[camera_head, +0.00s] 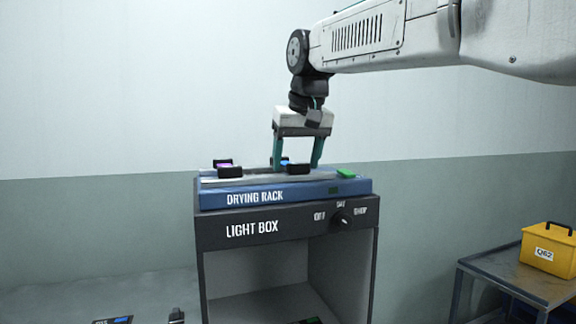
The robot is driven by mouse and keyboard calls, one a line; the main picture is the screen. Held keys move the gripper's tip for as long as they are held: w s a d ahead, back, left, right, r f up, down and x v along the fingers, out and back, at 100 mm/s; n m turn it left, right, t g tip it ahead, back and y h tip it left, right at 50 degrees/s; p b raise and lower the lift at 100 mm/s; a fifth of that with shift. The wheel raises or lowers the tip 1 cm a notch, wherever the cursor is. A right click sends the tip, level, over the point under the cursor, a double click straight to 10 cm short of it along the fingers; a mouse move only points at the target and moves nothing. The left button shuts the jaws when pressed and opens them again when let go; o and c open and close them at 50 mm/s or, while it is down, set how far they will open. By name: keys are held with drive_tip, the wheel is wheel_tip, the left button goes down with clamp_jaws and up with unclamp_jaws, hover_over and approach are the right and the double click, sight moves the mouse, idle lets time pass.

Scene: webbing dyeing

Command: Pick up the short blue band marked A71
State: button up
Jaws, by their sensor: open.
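My gripper (297,166) points down over the top of the blue drying rack (315,192), its two teal fingers apart. A small blue piece (285,161) shows between the fingers, partly hidden by a black block (298,169) in front of it. It may be the short blue band, but no A71 mark can be read. Whether the fingers touch it cannot be told.
The rack sits on the light box (290,224), which has a knob (342,218). A purple piece (223,164) between black blocks and a green piece (346,174) lie on the rack. A yellow case (550,256) stands on a metal table (500,275) at right.

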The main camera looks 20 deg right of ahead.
drive_tip(key=c, duration=1.2)
